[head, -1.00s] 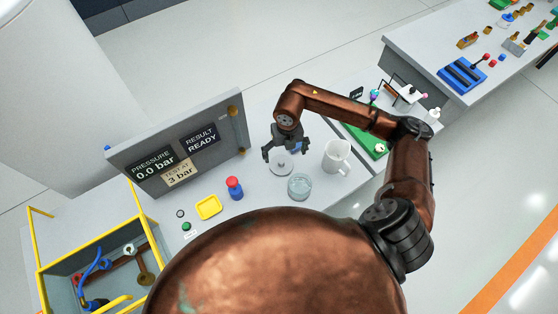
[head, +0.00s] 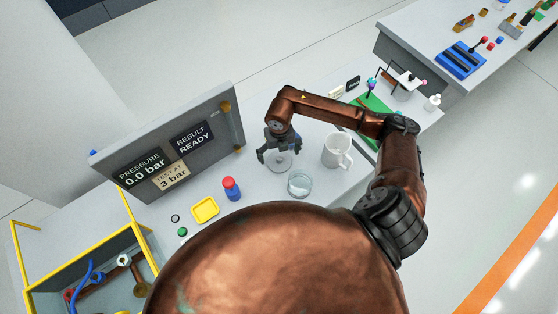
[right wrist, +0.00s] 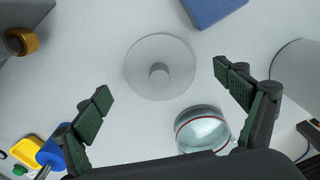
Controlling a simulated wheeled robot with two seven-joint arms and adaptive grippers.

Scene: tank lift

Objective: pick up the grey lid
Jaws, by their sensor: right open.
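The grey lid (head: 278,163) is a flat round disc with a small knob, lying on the grey bench. It also shows in the right wrist view (right wrist: 160,52), with its knob pointing at the camera. My right gripper (head: 277,154) is over the lid in the head view and hides part of it. In the right wrist view the gripper's fingers (right wrist: 165,88) are wide apart and empty, with the lid between and beyond their tips. My left gripper is not in view.
A glass dish (head: 299,183) stands close to the lid, with a white mug (head: 337,151) to its right. A blue-and-red bottle (head: 231,188) and a yellow tray (head: 205,210) are to the left. An upright display panel (head: 160,165) stands behind them.

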